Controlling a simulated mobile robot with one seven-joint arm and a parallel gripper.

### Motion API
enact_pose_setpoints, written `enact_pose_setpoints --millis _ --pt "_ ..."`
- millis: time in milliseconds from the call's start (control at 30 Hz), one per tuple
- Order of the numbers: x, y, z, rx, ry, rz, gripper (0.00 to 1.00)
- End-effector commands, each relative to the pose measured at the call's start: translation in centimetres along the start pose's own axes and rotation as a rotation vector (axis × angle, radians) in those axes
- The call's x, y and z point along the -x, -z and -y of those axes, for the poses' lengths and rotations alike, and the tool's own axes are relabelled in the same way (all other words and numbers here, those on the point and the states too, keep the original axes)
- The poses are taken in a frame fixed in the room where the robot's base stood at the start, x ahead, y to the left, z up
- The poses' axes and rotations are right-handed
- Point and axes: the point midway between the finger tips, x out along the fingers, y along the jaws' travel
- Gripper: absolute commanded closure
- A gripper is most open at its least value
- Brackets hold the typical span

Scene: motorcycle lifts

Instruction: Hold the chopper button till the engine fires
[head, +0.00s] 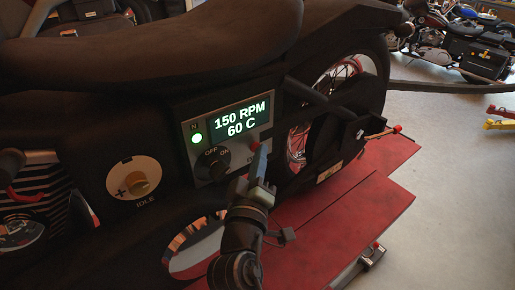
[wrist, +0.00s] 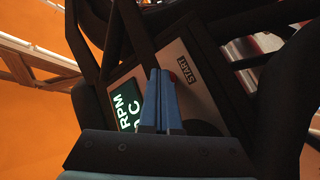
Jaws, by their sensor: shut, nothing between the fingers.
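The chopper's control panel (head: 229,110) has a lit display (head: 240,118) reading 150 RPM and 60 C. My gripper (head: 261,152) is shut and empty, its blue fingertips at the panel's lower right. In the wrist view, the gripper (wrist: 161,73) points at the panel beside the START label (wrist: 187,71). A sliver of the red start button (wrist: 173,77) shows at the right finger's tip; the rest is hidden by the fingers. The tips look to be at the button, but I cannot tell how far it is pressed.
A green lamp (head: 197,138) marked N is lit. An OFF/ON switch (head: 212,163) sits left of my fingers, and the idle knob (head: 138,181) further left. The chopper stands on a red lift (head: 340,205). Another motorcycle (head: 465,45) stands at the back right.

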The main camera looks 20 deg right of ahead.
Motion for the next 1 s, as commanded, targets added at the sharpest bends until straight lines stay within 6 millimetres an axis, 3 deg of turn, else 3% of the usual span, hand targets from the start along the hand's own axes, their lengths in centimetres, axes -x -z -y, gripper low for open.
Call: enact_pose_setpoints --millis 1000 --pt "1.6 -1.1 -1.1 0.0 0.0 0.0 1.0"
